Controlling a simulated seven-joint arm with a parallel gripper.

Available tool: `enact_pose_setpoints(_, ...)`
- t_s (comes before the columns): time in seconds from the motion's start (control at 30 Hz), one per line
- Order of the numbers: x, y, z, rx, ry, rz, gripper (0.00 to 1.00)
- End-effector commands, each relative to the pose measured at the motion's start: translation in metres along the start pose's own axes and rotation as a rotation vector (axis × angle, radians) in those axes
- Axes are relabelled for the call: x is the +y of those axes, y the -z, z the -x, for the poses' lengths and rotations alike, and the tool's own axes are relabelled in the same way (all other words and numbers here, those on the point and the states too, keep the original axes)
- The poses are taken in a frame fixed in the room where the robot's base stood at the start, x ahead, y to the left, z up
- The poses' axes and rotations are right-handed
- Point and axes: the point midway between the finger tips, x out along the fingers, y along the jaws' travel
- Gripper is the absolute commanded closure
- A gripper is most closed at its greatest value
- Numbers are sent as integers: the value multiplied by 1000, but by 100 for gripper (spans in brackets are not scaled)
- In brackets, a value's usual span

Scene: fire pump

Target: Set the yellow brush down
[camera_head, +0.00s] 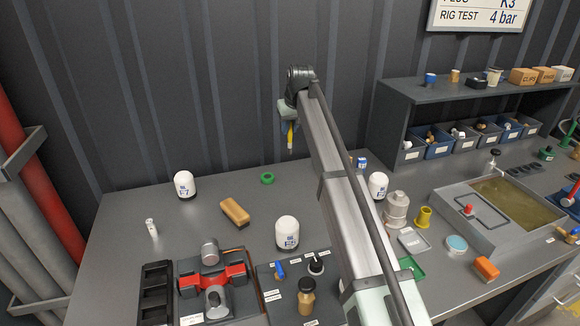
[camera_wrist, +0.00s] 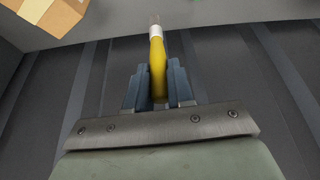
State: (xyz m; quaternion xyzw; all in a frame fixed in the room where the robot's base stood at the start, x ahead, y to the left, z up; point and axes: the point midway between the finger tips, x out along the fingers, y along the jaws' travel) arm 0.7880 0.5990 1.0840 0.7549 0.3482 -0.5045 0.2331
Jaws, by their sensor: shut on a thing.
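The yellow brush (camera_head: 290,138) is in my gripper, hanging tip down above the back of the workbench in the head view. In the wrist view its yellow handle (camera_wrist: 158,68) runs between the two blue-grey fingers (camera_wrist: 159,88), with a pale ferrule and a brownish tip at the far end. My gripper (camera_head: 290,124) is shut on the handle. The brush is clear of the dark grey bench top (camera_head: 215,248), near the ribbed wall. My arm hides part of the bench.
A green ring (camera_head: 267,178), a tan block (camera_head: 235,213) and white domed containers (camera_head: 185,185) (camera_head: 287,233) stand on the bench. A red pump fixture (camera_head: 212,284) is at the front. A shelf with bins (camera_head: 437,141) and a basin (camera_head: 453,211) are at right. Bare bench lies around the green ring.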

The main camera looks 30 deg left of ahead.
Motion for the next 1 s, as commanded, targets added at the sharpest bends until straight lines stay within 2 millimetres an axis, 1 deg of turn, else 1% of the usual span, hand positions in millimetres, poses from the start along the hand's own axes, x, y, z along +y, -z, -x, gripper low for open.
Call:
enact_pose_setpoints(0.3, 0, -20, -43, 0, 0, 0, 100)
enact_pose_setpoints(0.57, 0, -27, -62, -1, 0, 0, 100)
enact_pose_setpoints(0.73, 0, -35, -82, -1, 0, -1, 100)
enact_pose_setpoints(0.8, 0, -37, -86, 0, 0, -1, 100)
enact_pose_setpoints(1.0, 1, -36, -86, 1, 0, -1, 100)
